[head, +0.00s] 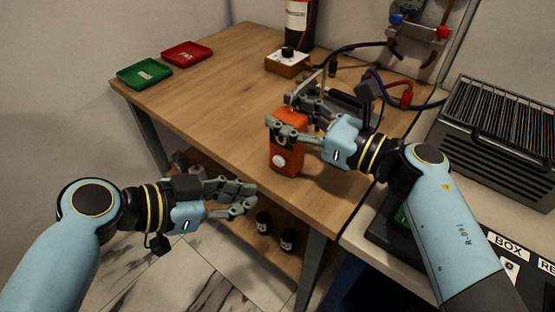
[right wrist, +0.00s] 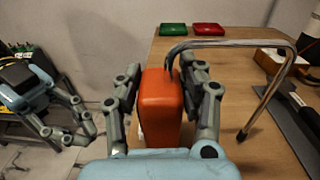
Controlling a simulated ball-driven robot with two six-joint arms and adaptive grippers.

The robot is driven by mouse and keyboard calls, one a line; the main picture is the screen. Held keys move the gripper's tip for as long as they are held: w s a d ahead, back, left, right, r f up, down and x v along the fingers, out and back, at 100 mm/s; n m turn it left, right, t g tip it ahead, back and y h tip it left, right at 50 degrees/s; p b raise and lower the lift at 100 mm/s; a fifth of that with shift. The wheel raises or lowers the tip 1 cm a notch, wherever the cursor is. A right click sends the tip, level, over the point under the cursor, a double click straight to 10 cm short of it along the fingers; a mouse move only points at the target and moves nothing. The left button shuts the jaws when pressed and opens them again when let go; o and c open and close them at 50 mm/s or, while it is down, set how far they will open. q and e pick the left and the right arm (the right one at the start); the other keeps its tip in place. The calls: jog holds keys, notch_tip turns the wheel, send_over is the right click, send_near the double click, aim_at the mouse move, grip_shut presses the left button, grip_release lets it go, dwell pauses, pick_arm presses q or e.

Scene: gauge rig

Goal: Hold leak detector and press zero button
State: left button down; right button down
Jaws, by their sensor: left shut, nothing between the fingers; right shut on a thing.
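The orange leak detector (head: 287,150) stands upright near the front edge of the wooden table, with a round white button (head: 279,160) on its face. My right gripper (head: 283,130) is shut on its upper part. In the right wrist view, the detector (right wrist: 161,105) sits between both fingers, and a thin bent metal tube (right wrist: 262,44) arches up beside it to the right. My left gripper (head: 254,199) is shut and empty, low and left of the detector, in front of the table edge and apart from it. It also shows at the left of the right wrist view (right wrist: 80,135).
A green tray (head: 145,73) and a red tray (head: 187,54) lie at the back left of the table (head: 225,85). A box with a black knob (head: 288,62) and hoses stand behind. Dark bottles (head: 263,222) stand on the lower shelf. A ribbed grey unit (head: 490,150) is at right.

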jog(key=c, duration=0.7)
grip_release()
jog(key=shift+d, duration=0.1)
